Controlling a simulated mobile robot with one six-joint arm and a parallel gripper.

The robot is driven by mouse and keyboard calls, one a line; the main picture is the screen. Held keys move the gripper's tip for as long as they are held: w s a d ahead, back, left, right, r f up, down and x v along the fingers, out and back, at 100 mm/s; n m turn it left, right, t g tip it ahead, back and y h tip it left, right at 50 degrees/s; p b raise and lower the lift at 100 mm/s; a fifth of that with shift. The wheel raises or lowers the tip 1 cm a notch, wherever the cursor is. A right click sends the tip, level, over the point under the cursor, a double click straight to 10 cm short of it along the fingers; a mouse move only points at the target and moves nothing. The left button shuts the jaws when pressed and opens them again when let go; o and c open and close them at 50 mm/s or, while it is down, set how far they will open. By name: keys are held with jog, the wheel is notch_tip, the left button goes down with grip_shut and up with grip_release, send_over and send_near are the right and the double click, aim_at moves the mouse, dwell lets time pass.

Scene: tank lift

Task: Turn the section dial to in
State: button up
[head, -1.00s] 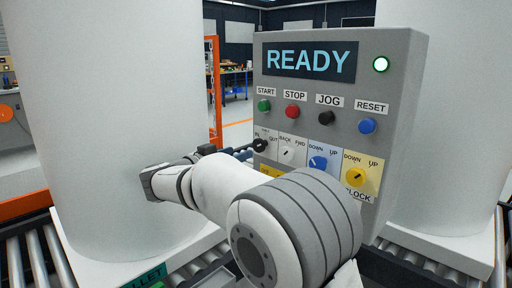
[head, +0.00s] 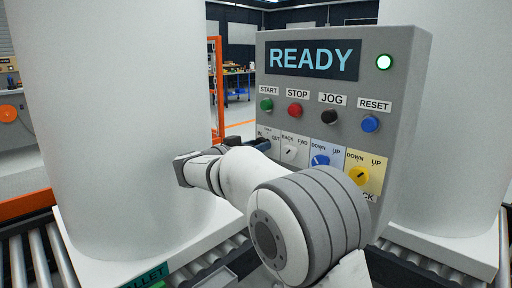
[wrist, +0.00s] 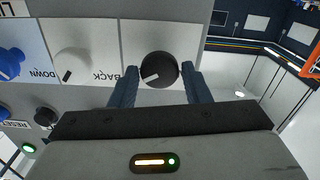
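The section dial (wrist: 158,70) is a round black knob at the end of the dial row, upside down in the wrist view. Its white mark points left and slightly down there, toward the side of the partly hidden label beside BACK. My gripper (wrist: 158,78) is open, with one finger on each side of the knob and a small gap showing on both sides. In the head view my gripper and wrist cover most of the section dial; its IN and OUT labels just show above them.
Beside it are the white BACK/FWD dial (head: 289,152), blue DOWN/UP dial (head: 320,161) and yellow dial (head: 359,175). A large pale cylinder (head: 110,120) stands close left of my arm.

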jog(key=c, duration=0.6)
jog(key=shift+n, duration=0.3)
jog(key=shift+a+n+p, duration=0.1)
jog(key=shift+n+p, duration=5.95)
jog(key=shift+n, duration=5.65)
jog(key=shift+f, duration=0.1)
